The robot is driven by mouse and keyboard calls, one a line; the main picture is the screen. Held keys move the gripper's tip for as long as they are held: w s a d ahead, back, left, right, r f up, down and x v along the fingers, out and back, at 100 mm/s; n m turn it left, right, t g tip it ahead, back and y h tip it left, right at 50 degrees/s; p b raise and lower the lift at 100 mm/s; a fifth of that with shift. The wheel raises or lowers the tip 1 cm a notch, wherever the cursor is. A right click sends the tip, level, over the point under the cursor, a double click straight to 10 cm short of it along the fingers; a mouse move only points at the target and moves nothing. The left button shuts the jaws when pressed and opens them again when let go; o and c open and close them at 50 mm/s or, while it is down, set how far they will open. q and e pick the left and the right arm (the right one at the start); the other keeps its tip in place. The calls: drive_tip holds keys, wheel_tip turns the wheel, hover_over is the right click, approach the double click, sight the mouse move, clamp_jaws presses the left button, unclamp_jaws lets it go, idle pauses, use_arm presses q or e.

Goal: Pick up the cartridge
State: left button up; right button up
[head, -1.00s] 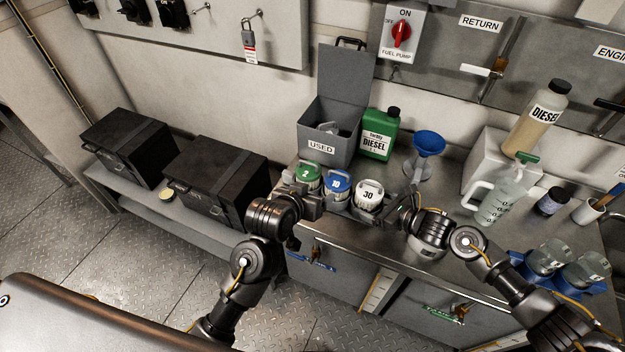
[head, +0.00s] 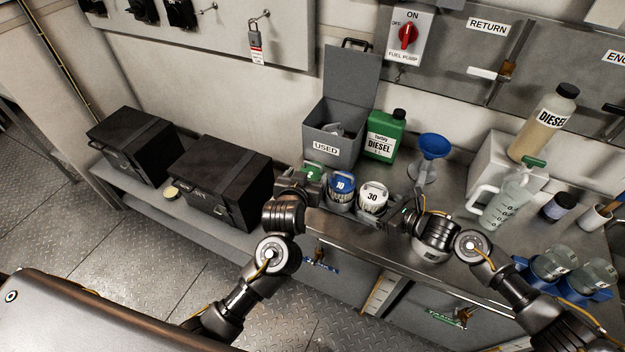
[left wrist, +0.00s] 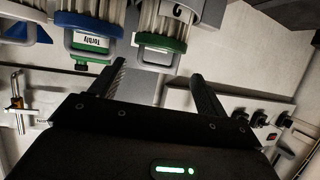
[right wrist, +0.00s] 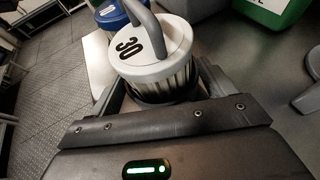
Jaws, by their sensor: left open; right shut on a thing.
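Three cartridges stand in a row on the counter: a green-topped one (head: 313,171), a blue-topped one (head: 341,186) marked 10 and a white one (head: 373,195) marked 30. My right gripper (head: 391,209) is shut on the white cartridge, whose lid and grey handle show between the fingers in the right wrist view (right wrist: 155,60). My left gripper (head: 305,187) is open at the green cartridge and partly hides it. In the left wrist view the green rim (left wrist: 160,42) lies just beyond and between the spread fingers (left wrist: 160,85); the blue-rimmed cartridge (left wrist: 88,22) is beside it.
A grey open-lidded USED bin (head: 330,148) and a green diesel can (head: 384,140) stand behind the cartridges. A blue funnel (head: 433,146) and a clear jug (head: 507,203) stand to the right. Black cases (head: 222,180) sit on the lower shelf at left.

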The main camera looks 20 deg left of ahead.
sight(315, 162)
use_arm(q)
drive_tip(key=shift+x, duration=3.15)
drive_tip(key=shift+d, duration=0.15)
drive_tip(key=c, duration=1)
